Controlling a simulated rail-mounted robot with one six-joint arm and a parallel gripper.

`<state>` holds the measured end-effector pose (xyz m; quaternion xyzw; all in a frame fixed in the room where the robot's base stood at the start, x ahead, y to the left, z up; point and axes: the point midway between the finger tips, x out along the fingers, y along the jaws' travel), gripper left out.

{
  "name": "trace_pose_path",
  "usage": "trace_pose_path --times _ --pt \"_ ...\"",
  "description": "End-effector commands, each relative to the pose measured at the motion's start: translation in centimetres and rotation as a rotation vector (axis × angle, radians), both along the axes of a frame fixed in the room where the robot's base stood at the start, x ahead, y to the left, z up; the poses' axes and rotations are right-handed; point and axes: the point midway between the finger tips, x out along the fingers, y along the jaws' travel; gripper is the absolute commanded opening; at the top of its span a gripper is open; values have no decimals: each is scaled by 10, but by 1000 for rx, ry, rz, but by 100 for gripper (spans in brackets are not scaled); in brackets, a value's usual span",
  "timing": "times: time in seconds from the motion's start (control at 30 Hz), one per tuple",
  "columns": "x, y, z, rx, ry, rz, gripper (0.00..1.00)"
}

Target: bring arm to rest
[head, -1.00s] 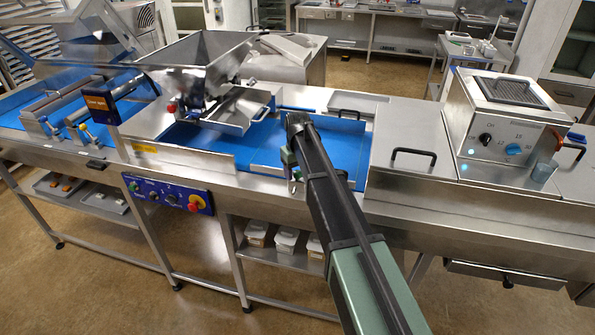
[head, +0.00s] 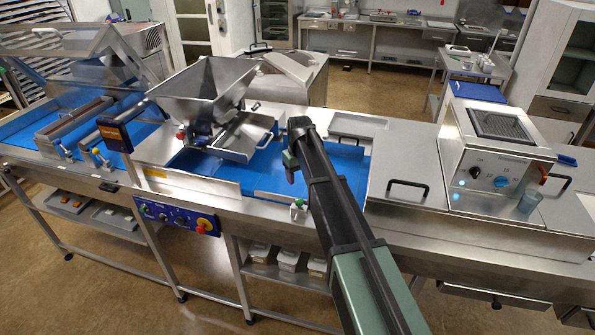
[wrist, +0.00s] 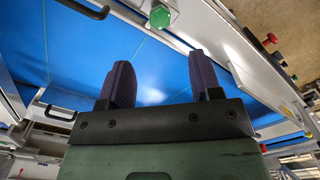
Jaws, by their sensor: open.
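My arm (head: 335,215) reaches from the lower right of the head view up over the blue belt (head: 270,178) of the steel line. My gripper (wrist: 158,80) shows in the wrist view with its two dark fingers apart and nothing between them. The blue belt lies beyond the fingers. In the head view the fingers are mostly hidden by the arm's end. A green knob (wrist: 160,15) shows above the fingers in the wrist view; in the head view a green knob (head: 298,205) is on the line's front edge.
A steel hopper (head: 205,88) stands over the belt, left of my arm. A black handle (head: 408,185) rises from the worktop. A control panel (head: 178,216) is on the front.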

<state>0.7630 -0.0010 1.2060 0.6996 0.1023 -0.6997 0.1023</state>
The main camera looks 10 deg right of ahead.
Motion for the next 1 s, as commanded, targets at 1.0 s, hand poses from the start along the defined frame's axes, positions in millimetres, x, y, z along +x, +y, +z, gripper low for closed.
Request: trace_pose_path --times 1.0 --pt "-305 0 -158 -1 1 -291 59"
